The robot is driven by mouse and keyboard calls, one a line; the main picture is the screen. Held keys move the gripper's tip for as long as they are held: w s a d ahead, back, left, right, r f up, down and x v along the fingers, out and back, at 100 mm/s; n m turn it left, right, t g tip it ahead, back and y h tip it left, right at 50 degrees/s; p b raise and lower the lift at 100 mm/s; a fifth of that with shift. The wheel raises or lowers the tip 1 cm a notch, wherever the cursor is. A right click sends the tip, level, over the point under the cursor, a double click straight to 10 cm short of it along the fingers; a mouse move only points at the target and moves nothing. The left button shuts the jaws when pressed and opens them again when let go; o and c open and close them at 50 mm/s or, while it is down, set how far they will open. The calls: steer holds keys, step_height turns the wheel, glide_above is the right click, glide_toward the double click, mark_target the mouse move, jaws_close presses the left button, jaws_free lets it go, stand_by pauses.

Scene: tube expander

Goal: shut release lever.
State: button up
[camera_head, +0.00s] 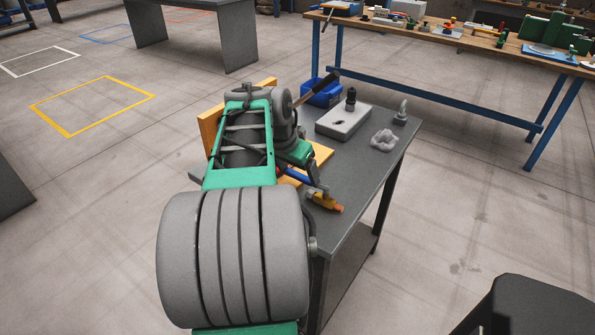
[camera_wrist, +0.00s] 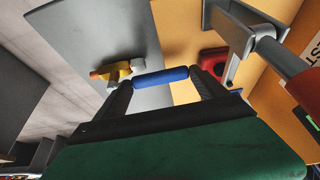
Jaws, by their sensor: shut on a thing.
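My gripper (camera_wrist: 162,82) shows at the middle of the wrist view as two dark fingers. They are shut on a blue bar-like handle (camera_wrist: 160,77), which spans the space between them and seems to be the release lever's grip. The handle also shows in the head view (camera_head: 297,174), partly hidden by my arm. A yellow-orange part with a grey body (camera_wrist: 112,70) lies just left of the handle. A grey metal bracket with a rod (camera_wrist: 240,40) stands at the upper right of the wrist view. How the handle joins the tool is hidden.
The tool is on a yellow board (camera_wrist: 180,25) on a dark grey table (camera_head: 357,192). On the table are a grey block with a black knob (camera_head: 345,121), a crumpled pale item (camera_head: 384,140) and a blue bin (camera_head: 322,92). A workbench (camera_head: 470,42) stands behind.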

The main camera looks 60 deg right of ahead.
mark_target(296, 174)
steer(key=c, duration=1.4)
steer(key=shift+o, duration=0.2)
steer(key=shift+s+d+r+m+g+y+p, duration=0.15)
steer(key=shift+d+m+g+y+p, duration=0.2)
steer(key=shift+d+m+p, duration=0.7)
steer(key=shift+s+d+m+g, duration=0.15)
steer(key=shift+d+m+g, duration=0.1)
steer(key=shift+m, duration=0.4)
steer(key=shift+s+d+m+g, duration=0.1)
steer(key=shift+d+m+g, duration=0.15)
steer(key=shift+m, duration=0.35)
steer(key=o, duration=2)
steer(key=shift+p+v, duration=0.7)
steer(key=shift+v, duration=3.05)
steer(key=shift+c, duration=0.3)
